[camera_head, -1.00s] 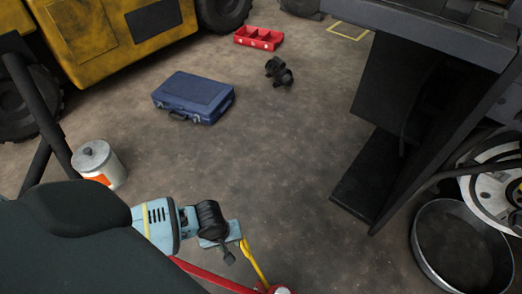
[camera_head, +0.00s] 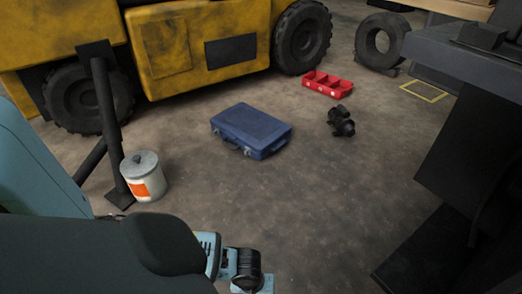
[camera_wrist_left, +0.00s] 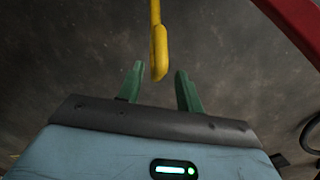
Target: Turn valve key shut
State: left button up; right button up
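The yellow valve key (camera_wrist_left: 160,54) comes down from the top edge of the left wrist view, its rounded end lying between the tips of my left gripper (camera_wrist_left: 159,71). The green fingers are apart, with visible gaps on both sides of the key; whether the key lies at fingertip depth is unclear. The valve itself is not in view. In the head view my left wrist shows at the bottom edge, with its fingers and the key outside the picture. My right gripper is in neither view.
A red bar (camera_wrist_left: 295,22) crosses the upper right of the wrist view. A white canister (camera_head: 145,178), blue case (camera_head: 250,130), dark object (camera_head: 341,120) and red tray (camera_head: 327,84) stand on the floor. The yellow forklift (camera_head: 200,45) is behind; open floor lies between.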

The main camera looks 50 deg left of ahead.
pick_arm(q)
jog(key=shift+w+d+f+b, duration=0.15)
jog(key=shift+f+b, duration=0.45)
jog(key=shift+f, duration=0.8)
grip_shut()
